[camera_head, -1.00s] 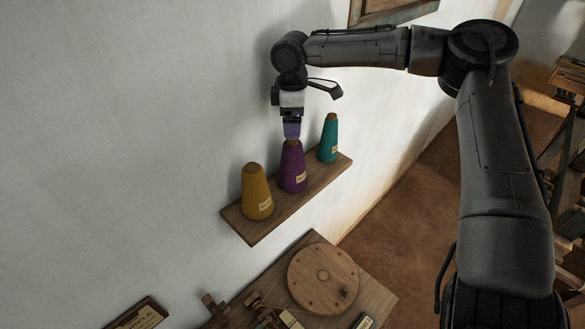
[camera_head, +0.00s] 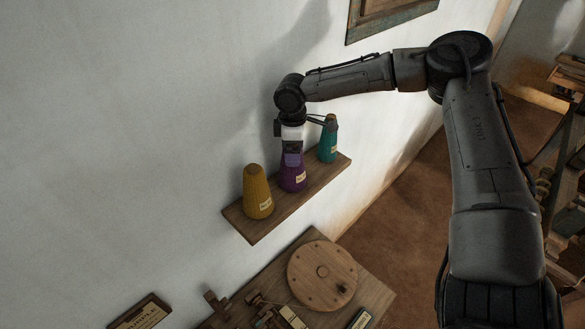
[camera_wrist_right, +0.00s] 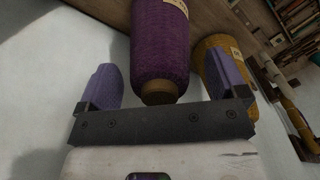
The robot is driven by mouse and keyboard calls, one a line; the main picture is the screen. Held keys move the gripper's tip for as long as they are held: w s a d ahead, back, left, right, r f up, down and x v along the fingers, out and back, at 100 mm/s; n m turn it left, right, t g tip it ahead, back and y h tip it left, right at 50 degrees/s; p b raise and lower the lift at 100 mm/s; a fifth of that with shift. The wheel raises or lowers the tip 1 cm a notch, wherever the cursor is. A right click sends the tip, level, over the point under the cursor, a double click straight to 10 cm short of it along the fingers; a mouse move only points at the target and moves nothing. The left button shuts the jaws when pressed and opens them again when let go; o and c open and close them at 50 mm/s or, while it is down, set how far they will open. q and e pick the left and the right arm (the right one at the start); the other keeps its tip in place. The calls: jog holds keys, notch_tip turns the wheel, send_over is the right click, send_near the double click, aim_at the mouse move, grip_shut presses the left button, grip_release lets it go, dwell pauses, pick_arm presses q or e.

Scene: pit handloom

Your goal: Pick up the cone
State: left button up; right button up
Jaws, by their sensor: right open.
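Three thread cones stand upright on a wooden wall shelf (camera_head: 262,223): a yellow cone (camera_head: 257,192) at left, a purple cone (camera_head: 293,182) in the middle and a teal cone (camera_head: 328,148) at right. My right gripper (camera_head: 292,160) points down over the purple cone and hides its top. In the right wrist view, the open gripper (camera_wrist_right: 168,85) has one purple finger on each side of the purple cone's (camera_wrist_right: 160,50) brown tip, with gaps showing. The yellow cone (camera_wrist_right: 212,62) is close beside one finger there. My left gripper is not in view.
The wall is right behind the shelf. Below is a wooden table (camera_head: 372,292) with a round wooden disc (camera_head: 322,276) and small tools. A framed sign (camera_head: 141,314) is at lower left. A wooden frame (camera_head: 388,14) hangs on the wall above.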

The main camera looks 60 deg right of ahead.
jog(key=shift+c, duration=0.2)
jog(key=c, duration=1.4)
